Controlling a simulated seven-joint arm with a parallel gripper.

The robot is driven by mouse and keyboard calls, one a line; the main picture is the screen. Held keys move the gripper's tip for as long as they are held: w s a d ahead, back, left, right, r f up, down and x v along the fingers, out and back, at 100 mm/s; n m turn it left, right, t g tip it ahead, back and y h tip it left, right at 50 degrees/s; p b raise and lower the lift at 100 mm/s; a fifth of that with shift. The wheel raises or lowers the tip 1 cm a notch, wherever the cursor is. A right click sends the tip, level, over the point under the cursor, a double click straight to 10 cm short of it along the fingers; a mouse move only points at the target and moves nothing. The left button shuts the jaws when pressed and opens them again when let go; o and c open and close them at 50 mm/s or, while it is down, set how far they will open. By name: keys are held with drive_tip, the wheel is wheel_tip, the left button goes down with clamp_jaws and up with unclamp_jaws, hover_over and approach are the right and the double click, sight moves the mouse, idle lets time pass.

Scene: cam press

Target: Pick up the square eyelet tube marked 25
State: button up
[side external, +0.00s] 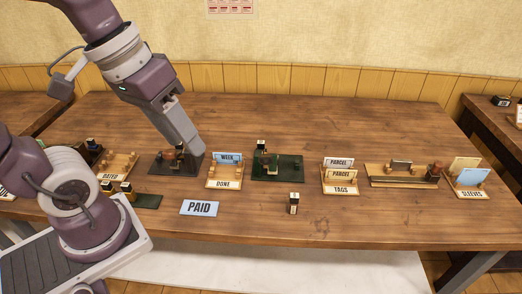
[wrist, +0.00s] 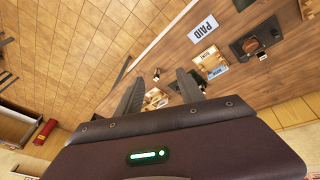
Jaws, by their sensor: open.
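Several small upright square tubes with black tops show in the side external view, and no 25 can be read on any of them. One tube (side external: 293,203) stands alone on the table, right of the PAID card. Others stand at the green press (side external: 291,170), at the dark press (side external: 160,169) and on a green strip (side external: 148,201) at the left. My gripper (side external: 195,150) is above the table near the dark press, away from the lone tube. In the wrist view my gripper (wrist: 160,92) has its two fingers apart with nothing held between them.
A blue PAID card (side external: 199,208) lies flat near the front. Wooden racks marked DATED (side external: 110,177), DONE (side external: 222,184), TAGS (side external: 341,190) and SLEEVES (side external: 472,194) stand in a row. A long wooden tray (side external: 390,182) lies right of TAGS. The table's back is clear.

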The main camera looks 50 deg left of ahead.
drive_tip(key=w+f+n+g+h, duration=0.25)
drive_tip(key=w+n, duration=0.35)
drive_tip(key=w, duration=0.3)
drive_tip(key=n+t+h, duration=0.6)
drive_tip(key=n+t, duration=0.2)
drive_tip(key=n, duration=1.1)
approach(260, 142)
drive_tip(key=x, duration=0.3)
drive_tip(key=shift+d+y, duration=0.2)
drive_tip(key=shift+y, duration=0.05)
drive_tip(key=x, duration=0.6)
drive_tip(key=shift+w+f, duration=0.1)
drive_tip(key=shift+f, duration=0.35)
drive_tip(key=shift+w+d+f, duration=0.1)
drive_tip(key=shift+w+f, duration=0.05)
drive_tip(key=shift+w, duration=0.1)
clamp_jaws()
